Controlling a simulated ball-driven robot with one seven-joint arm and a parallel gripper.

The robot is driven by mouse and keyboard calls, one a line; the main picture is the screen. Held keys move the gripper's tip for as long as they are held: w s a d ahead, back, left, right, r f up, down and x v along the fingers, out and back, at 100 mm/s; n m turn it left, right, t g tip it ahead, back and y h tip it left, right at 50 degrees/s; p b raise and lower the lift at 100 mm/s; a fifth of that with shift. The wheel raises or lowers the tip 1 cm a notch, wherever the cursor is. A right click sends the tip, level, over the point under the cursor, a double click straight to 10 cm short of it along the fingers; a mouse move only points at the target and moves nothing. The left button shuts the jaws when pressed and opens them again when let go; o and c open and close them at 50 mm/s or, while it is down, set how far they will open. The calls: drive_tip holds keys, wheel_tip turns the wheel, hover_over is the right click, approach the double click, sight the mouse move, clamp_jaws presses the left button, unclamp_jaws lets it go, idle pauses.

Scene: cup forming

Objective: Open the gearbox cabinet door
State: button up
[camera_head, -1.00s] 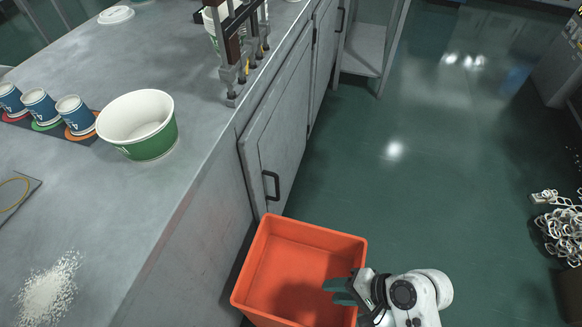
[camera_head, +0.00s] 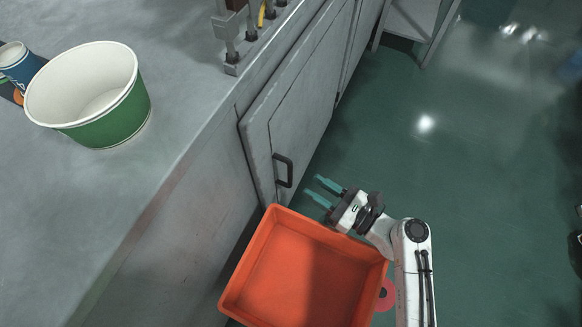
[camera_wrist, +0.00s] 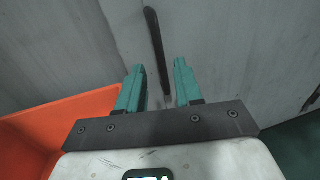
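The grey cabinet door (camera_head: 290,120) is in the side of the workbench and looks shut in the head view. Its black bar handle (camera_head: 284,170) stands upright near the door's lower corner. My gripper (camera_head: 324,188) is just right of the handle in the head view, its two teal fingers apart and pointing at it. In the wrist view the handle (camera_wrist: 157,50) runs down from above, and its lower end lies between the lines of the open fingers (camera_wrist: 160,80). Nothing is held. Whether the fingers touch the handle cannot be told; a gap shows in the head view.
An orange bin (camera_head: 310,268) stands on the floor below my gripper, close to the cabinet; its wall also shows in the wrist view (camera_wrist: 60,125). A green and white tub (camera_head: 92,95) stands on the bench. The green floor (camera_head: 440,170) to the right is clear.

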sight(290, 172)
drive_tip(key=x, duration=0.8)
drive_tip(key=shift+w+a+b, duration=0.1)
drive_tip(key=shift+a+b, duration=0.1)
drive_tip(key=shift+b, duration=0.2)
drive_tip(key=shift+c, duration=0.2)
clamp_jaws()
